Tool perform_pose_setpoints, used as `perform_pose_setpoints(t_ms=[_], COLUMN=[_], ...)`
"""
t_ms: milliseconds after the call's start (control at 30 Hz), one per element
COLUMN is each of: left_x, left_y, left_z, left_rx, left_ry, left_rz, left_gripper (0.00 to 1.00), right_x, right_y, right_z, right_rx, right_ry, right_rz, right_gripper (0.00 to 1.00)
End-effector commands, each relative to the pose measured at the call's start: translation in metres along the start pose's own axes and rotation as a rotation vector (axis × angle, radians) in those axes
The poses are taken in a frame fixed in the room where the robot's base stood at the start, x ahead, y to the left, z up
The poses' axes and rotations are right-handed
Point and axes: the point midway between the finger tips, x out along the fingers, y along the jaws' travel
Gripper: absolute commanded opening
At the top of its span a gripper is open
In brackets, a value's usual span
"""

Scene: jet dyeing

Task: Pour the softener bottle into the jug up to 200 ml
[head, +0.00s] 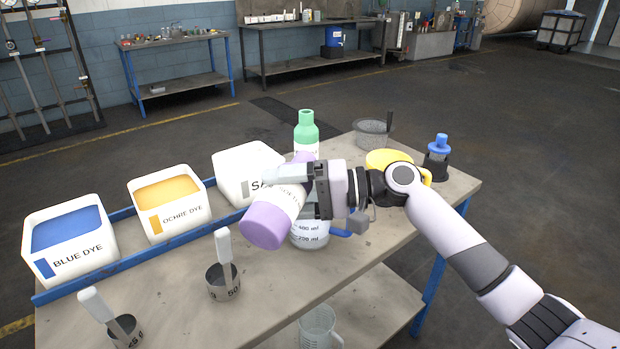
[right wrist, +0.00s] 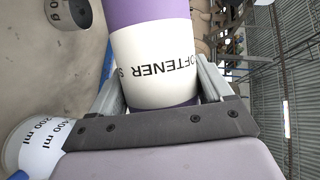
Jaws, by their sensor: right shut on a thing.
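The softener bottle (head: 277,208) is white with purple ends, and its label shows in the right wrist view (right wrist: 155,65). It is tilted, one purple end towards the lower left of the head view. My right gripper (head: 302,190) is shut around its middle and holds it above the table. The jug (head: 310,234), with ml marks, stands on the table behind and below the bottle and gripper, which hide its upper part. Its marked side shows at the lower left of the right wrist view (right wrist: 36,146). I see no stream, and the level inside is hidden. My left gripper is not in view.
Blue dye (head: 70,262), ochre dye (head: 172,232) and a white tub (head: 240,190) stand in a blue-edged rack at left. Two scoop cups (head: 222,290) (head: 124,335) stand in front. A green-capped bottle (head: 306,130), mesh basket (head: 368,138) and blue-topped bottle (head: 438,147) are behind.

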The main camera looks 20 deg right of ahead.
Motion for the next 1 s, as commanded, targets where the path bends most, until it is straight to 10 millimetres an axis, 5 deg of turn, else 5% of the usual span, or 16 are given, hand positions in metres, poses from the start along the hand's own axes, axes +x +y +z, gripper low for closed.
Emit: perform_pose_setpoints(t_ms=[767, 933, 1000], left_x=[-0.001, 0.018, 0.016], left_y=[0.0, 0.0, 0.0], left_z=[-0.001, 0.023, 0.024], left_rx=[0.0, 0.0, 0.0], left_ry=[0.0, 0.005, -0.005], left_rz=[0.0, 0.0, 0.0], left_gripper=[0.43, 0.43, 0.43], right_x=[-0.001, 0.006, 0.004], right_y=[-0.004, 0.031, 0.024], right_z=[-0.002, 0.01, 0.005], right_rx=[0.021, -0.227, -0.316], right_ry=[0.0, 0.014, 0.021], right_rz=[-0.013, 0.088, 0.123], right_gripper=[0.23, 0.23, 0.23])
